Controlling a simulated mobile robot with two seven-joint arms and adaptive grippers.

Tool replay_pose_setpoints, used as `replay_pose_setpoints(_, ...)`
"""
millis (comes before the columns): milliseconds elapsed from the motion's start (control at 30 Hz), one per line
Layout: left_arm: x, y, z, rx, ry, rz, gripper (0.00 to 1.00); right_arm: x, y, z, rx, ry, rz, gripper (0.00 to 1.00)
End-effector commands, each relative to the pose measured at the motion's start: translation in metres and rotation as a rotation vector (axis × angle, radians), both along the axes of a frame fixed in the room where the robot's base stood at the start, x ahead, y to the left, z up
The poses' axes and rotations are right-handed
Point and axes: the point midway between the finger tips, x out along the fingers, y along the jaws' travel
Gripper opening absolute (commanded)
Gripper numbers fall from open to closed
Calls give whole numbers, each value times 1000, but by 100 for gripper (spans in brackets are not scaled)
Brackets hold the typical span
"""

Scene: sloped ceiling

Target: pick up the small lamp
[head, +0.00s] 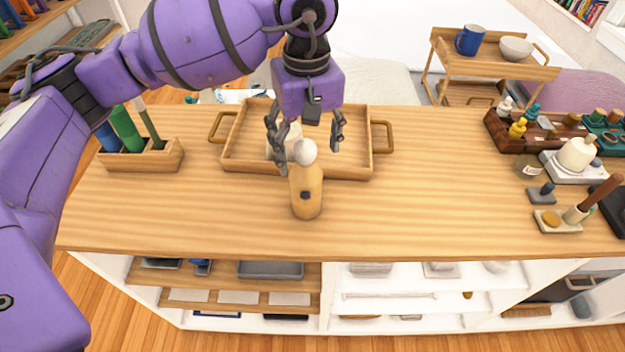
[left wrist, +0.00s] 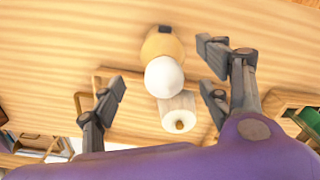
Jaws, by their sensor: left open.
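The small lamp (head: 306,192) has a tan wooden body with a small dark square on its front and a white globe on top. It stands upright on the wooden counter, just in front of the tray. My left gripper (head: 309,152) is open and empty, pointing down just behind and above the lamp's globe. In the left wrist view the lamp's white globe (left wrist: 164,77) shows between the spread fingers (left wrist: 160,80), with the tan body beyond it. I cannot tell whether a finger touches it. My right gripper is not in view.
A wooden tray (head: 345,170) with side handles lies behind the lamp. A white cylinder with a wooden knob (left wrist: 179,115) is beside the globe in the wrist view. A wooden holder (head: 140,160) stands left; bottles and small items crowd the right. The counter between (head: 435,190) is clear.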

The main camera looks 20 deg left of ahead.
Motion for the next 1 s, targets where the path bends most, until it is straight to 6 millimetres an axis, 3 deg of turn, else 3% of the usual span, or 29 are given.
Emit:
replay_pose_setpoints(400,-2,1,-54,-4,1,2,70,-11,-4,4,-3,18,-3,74)
replay_pose_setpoints(700,-2,1,-61,-5,2,1,70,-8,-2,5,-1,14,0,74)
replay_pose_setpoints(1000,-2,1,-60,-5,2,1,30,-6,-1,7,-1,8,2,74)
